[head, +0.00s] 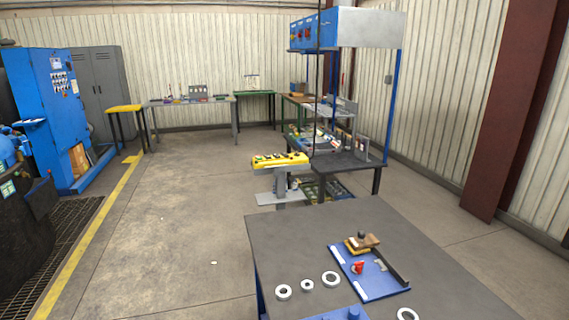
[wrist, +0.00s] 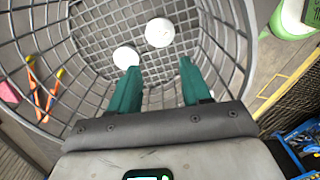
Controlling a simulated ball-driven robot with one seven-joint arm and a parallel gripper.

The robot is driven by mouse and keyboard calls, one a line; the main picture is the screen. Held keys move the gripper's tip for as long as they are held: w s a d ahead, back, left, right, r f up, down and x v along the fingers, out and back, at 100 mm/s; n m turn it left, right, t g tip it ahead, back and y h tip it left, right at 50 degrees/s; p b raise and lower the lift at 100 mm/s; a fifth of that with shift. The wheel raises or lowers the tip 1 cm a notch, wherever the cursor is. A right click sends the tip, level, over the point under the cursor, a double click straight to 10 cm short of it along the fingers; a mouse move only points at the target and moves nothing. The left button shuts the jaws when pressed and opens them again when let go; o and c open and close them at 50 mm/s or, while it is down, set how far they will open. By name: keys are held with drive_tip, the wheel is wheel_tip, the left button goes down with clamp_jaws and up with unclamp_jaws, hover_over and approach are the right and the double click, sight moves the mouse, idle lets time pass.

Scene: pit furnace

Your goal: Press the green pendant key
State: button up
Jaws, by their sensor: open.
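A yellow pendant box (head: 280,160) lies on top of a grey stand near the middle of the head view, with small dark and pale keys along its upper face. The keys are too small for me to tell which one is green. My gripper (wrist: 157,68) shows in the wrist view, its two teal fingers apart with nothing between them. It is over a grey wire basket (wrist: 100,40) with two white round pieces (wrist: 126,57) in it. I cannot make out the pendant in the wrist view. My gripper does not show in the head view.
A dark table (head: 300,240) with white rings and a blue tray (head: 372,285) stands in front. A blue-framed bench (head: 350,165) stands just right of the pendant stand. The concrete floor (head: 190,200) to its left is mostly clear. A blue cabinet (head: 60,110) stands far left.

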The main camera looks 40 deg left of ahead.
clamp_jaws()
idle(1.1)
